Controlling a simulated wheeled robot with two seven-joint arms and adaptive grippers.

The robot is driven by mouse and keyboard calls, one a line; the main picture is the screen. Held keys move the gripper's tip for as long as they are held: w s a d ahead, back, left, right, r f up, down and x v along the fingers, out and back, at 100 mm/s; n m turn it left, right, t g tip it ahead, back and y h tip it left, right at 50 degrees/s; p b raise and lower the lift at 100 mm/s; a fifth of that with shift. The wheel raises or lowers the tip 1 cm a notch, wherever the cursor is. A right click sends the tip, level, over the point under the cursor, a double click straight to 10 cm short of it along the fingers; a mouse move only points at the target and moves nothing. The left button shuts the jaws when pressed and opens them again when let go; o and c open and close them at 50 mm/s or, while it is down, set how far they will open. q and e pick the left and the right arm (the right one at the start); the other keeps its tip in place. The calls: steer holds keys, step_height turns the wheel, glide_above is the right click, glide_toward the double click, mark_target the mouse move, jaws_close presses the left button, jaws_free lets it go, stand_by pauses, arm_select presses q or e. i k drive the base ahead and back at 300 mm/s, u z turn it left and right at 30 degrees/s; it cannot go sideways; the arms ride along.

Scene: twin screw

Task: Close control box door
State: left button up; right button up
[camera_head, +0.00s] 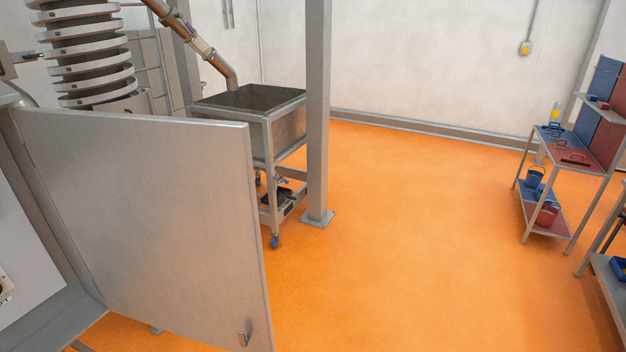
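The control box door (150,210) is a large flat grey metal panel. It stands open, swung outward from its hinge side at the left of the head view. A small handle or latch (245,334) shows near its lower free corner. The control box (58,310) is partly in view at the left edge, with its opening and a pale inner panel (22,255) exposed. Neither of my grippers is in view.
A steel post (318,120) and a wheeled metal hopper cart (285,132) stand behind the door. A spiral machine (90,55) is at the upper left. Shelves with tools (570,150) stand at the right. The orange floor (420,240) between is clear.

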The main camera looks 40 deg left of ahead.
mark_target(162, 213)
steer(key=i, duration=2.6)
steer(key=u, duration=4.35)
steer(key=i, duration=1)
steer(key=z, duration=1.4)
steer(key=k, duration=0.7)
steer(key=u, duration=0.15)
